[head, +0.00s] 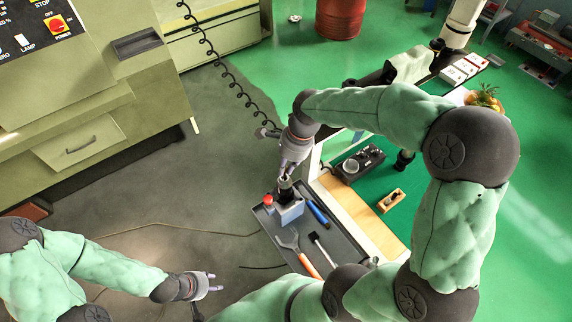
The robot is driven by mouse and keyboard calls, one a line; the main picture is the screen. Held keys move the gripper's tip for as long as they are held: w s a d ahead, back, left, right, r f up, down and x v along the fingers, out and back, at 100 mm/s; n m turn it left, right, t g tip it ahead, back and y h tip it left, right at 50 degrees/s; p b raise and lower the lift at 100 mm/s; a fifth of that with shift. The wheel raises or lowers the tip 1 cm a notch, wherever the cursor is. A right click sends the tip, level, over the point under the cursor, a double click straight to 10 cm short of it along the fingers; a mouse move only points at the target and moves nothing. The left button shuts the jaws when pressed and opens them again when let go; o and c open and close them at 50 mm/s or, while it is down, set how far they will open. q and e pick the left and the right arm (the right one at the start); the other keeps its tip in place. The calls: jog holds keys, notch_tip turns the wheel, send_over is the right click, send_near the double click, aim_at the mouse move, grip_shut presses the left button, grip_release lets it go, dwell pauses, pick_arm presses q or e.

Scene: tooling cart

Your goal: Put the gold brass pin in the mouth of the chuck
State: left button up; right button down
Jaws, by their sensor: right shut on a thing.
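The chuck (285,195) is a dark round piece on top of a blue-grey block (291,214), which stands on a grey cart tray. My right gripper (287,175) reaches down from above, with its fingertips right over the chuck. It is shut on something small. The gold brass pin cannot be made out, as the fingers cover that spot. Whether the held thing touches the chuck's mouth cannot be told. My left gripper (215,283) is open and empty, low at the left of the cart, away from the chuck.
The tray (268,220) also holds a red-topped item (268,200), a blue-handled tool (317,212), an orange-handled tool (306,264) and a dark brush-like tool (325,249). A bench with a black box (360,163) stands to the right. Floor left of the cart is clear except for cables.

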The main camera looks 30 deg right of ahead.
jog(key=shift+f+b, duration=0.4)
jog(key=shift+f, duration=0.35)
dwell(0.4)
dwell(0.4)
jog(key=c, duration=1.1)
grip_release()
jog(key=shift+c, duration=0.2)
jog(key=v, duration=1.2)
